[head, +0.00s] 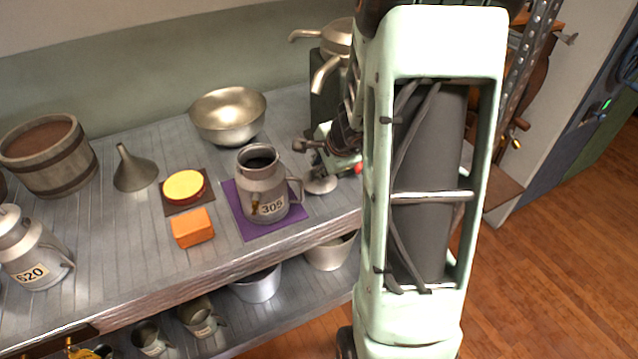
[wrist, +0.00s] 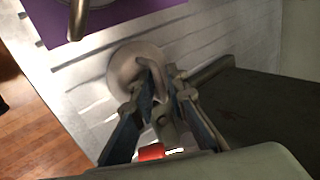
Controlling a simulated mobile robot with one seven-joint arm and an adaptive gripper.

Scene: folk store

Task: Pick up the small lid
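In the wrist view my gripper's two blue-sided fingers (wrist: 158,84) stand on either side of the handle. I cannot tell whether they press on it. The lid looks flat on or very close to the counter.
The 305 can (head: 262,187) stands on a purple mat (head: 245,222) just left of the lid. A metal bowl (head: 228,117), a funnel (head: 135,169), a yellow round item (head: 184,186) and an orange block (head: 192,228) are farther left. A dark machine (head: 328,100) stands behind the lid.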

